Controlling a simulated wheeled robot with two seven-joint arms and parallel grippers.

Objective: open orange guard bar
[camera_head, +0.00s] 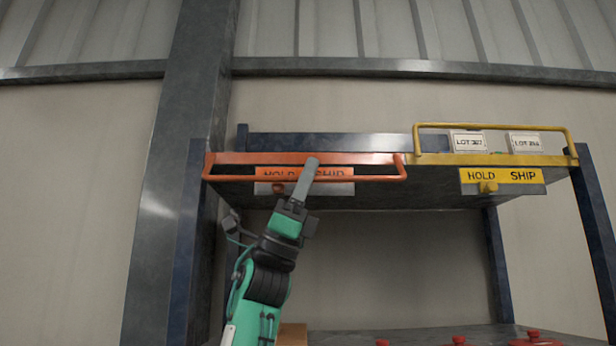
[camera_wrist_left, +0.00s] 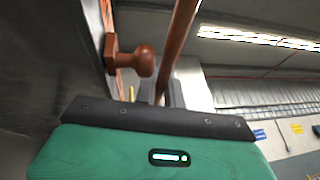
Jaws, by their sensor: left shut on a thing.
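The orange guard bar (camera_head: 375,179) lies low across the front of the left shelf bay, in front of the bay's HOLD / SHIP label (camera_head: 268,173). My left gripper (camera_head: 309,170) reaches up from below and is shut on the bar near its middle, covering part of the label. In the left wrist view the bar (camera_wrist_left: 180,42) runs up from between the fingers. An orange knob (camera_wrist_left: 145,61) sits beside it on the shelf front, apart from the gripper. My right gripper is not in view.
To the right, a yellow guard bar (camera_head: 492,126) stands raised before two white lot cards. Its HOLD / SHIP label (camera_head: 515,176) has a yellow knob below. A dark blue post (camera_head: 596,230) bounds the right side. Red objects (camera_head: 535,339) stand on the lower shelf.

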